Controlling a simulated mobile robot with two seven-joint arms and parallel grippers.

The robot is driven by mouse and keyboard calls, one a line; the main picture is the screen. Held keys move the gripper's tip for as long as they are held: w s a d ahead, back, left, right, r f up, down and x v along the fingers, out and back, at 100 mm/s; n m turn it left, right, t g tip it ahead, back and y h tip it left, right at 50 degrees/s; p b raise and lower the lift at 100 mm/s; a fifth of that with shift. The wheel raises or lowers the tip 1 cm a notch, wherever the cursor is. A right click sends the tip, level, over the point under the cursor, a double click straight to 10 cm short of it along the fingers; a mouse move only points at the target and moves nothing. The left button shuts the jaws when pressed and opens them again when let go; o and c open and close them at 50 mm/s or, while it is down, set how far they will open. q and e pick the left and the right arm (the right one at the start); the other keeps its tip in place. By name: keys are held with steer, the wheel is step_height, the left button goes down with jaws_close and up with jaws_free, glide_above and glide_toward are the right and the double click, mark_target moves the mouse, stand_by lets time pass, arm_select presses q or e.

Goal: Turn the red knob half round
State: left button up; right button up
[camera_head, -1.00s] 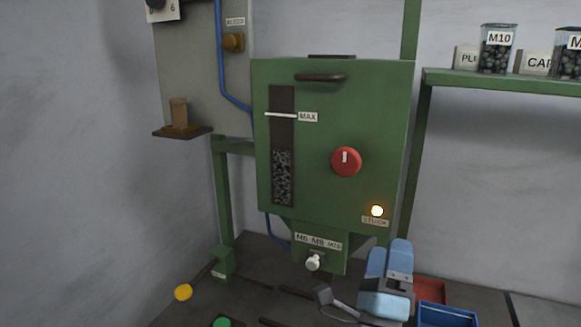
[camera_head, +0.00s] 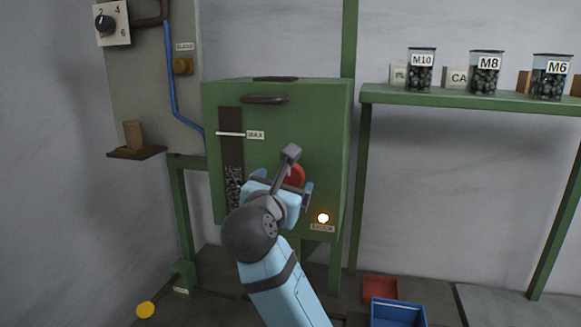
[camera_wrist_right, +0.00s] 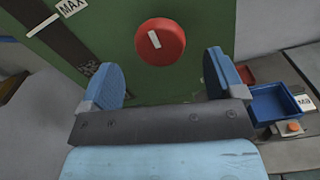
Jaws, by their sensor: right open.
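The red knob (camera_wrist_right: 160,46) is on the front of the green machine box (camera_head: 310,125). In the right wrist view it is whole, with a white mark that leans a little. In the head view the knob (camera_head: 296,175) is partly hidden behind my right gripper (camera_head: 282,188). In the right wrist view my right gripper (camera_wrist_right: 164,80) is open, with its two blue fingers apart and nothing between them. The knob lies beyond the fingertips, roughly centred between them; I see no contact. My left gripper is not in view.
A blue bin (camera_head: 398,312) and a red tray (camera_head: 380,288) lie on the bench at right. A green shelf (camera_head: 470,97) holds jars. A yellow knob (camera_head: 145,310) is at lower left.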

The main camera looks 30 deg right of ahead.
mark_target(289, 178)
steer(key=p+x, duration=0.1)
steer(key=x, duration=0.6)
steer(key=shift+p, duration=0.35)
steer(key=c, duration=0.9)
